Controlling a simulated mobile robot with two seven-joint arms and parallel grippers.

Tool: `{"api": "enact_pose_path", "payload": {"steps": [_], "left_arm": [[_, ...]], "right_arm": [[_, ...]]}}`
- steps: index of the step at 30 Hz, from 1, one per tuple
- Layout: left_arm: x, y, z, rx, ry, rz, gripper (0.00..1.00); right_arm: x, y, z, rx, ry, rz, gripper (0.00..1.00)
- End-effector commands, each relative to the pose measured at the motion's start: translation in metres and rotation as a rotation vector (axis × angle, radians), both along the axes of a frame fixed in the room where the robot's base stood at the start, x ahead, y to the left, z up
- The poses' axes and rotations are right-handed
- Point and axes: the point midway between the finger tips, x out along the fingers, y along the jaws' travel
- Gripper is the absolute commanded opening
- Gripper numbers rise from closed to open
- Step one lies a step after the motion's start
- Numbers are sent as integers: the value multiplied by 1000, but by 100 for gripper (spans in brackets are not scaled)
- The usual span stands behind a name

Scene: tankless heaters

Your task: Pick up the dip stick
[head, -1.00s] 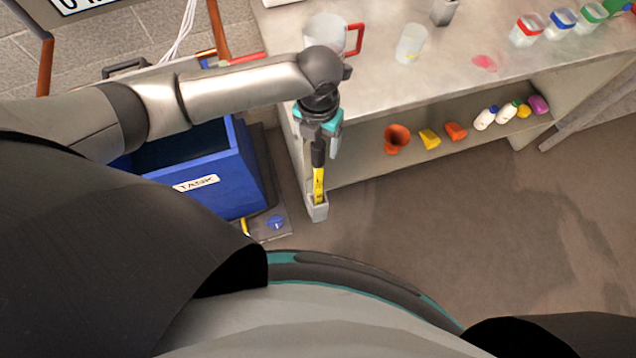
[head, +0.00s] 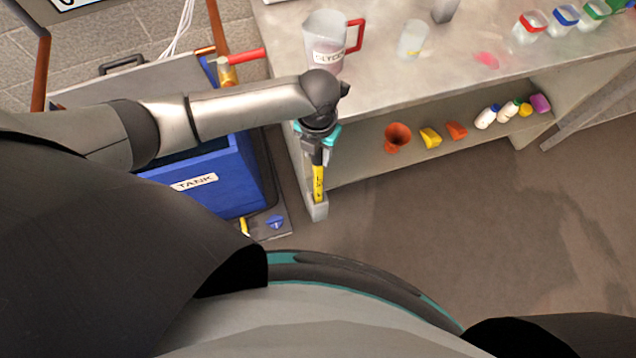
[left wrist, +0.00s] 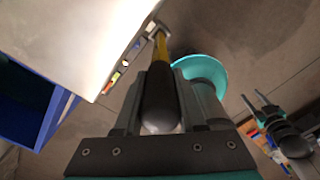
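The dip stick (head: 318,184) has a yellow shaft and a black handle. My left gripper (head: 317,150) points down over the handle. In the left wrist view the black handle (left wrist: 160,97) lies between the two fingers and nearly fills the gap; I cannot tell whether they press on it. The yellow shaft runs away beyond the handle. My right gripper (left wrist: 257,101) shows small at the right of the left wrist view, its fingers apart and empty.
The workbench (head: 390,75) carries a jug (head: 325,45) with a red handle, a clear cup (head: 412,40) and several lidded jars. Its lower shelf holds an orange funnel (head: 397,136) and small bottles. A blue tank (head: 225,180) stands close left. Open floor lies right.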

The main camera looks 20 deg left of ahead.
Motion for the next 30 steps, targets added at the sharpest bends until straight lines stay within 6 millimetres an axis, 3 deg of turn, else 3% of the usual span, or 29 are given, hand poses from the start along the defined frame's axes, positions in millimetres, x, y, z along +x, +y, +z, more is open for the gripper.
{"api": "enact_pose_path", "payload": {"steps": [2,9,23,30], "left_arm": [[0,0,0,0,0,0,27],[0,0,0,0,0,0,0],[1,0,3,0,-2,0,0],[1,0,29,-2,-4,-1,0]], "right_arm": [[0,0,0,0,0,0,50],[0,1,0,1,0,0,50],[0,1,1,1,0,-1,50],[0,1,9,1,0,-1,50]]}}
